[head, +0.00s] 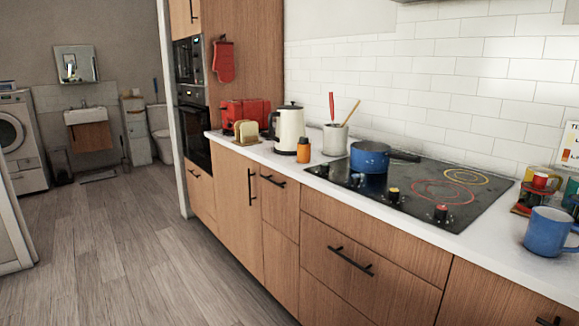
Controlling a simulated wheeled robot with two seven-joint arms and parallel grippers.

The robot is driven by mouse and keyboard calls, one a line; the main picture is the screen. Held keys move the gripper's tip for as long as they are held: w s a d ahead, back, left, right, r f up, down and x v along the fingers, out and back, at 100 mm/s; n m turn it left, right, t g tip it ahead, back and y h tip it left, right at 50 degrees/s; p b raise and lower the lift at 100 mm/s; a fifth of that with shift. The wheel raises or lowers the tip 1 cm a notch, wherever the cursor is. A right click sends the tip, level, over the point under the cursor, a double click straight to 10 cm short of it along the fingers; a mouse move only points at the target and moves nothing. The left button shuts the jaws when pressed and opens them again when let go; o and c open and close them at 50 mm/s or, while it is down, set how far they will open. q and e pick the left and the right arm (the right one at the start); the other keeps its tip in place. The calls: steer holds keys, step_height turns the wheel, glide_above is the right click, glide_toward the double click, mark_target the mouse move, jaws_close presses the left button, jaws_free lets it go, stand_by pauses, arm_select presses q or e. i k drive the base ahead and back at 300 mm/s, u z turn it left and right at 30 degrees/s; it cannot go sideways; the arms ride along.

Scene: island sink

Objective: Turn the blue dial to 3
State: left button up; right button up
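A black glass hob (482,208) is set in the white counter. A row of small black dials runs along its front edge. One dial has a red top (440,212) and one has a yellow top (393,193). A third dial (356,179) sits in front of the blue pot, and its cap looks bluish but is too small to be sure. Another dial (324,170) is at the left end, its colour unclear. No dial numbers can be read. Neither of my grippers is in view.
The blue pot (369,158) stands on the hob's left part, close behind the dials. A kettle (289,128), orange bottle (304,151) and utensil pot (335,139) stand left of it. A blue mug (546,232) stands at the right. The wooden floor (130,235) is clear.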

mark_target(356, 179)
steer(key=u, duration=0.6)
steer(key=i, duration=0.8)
steer(key=u, duration=0.15)
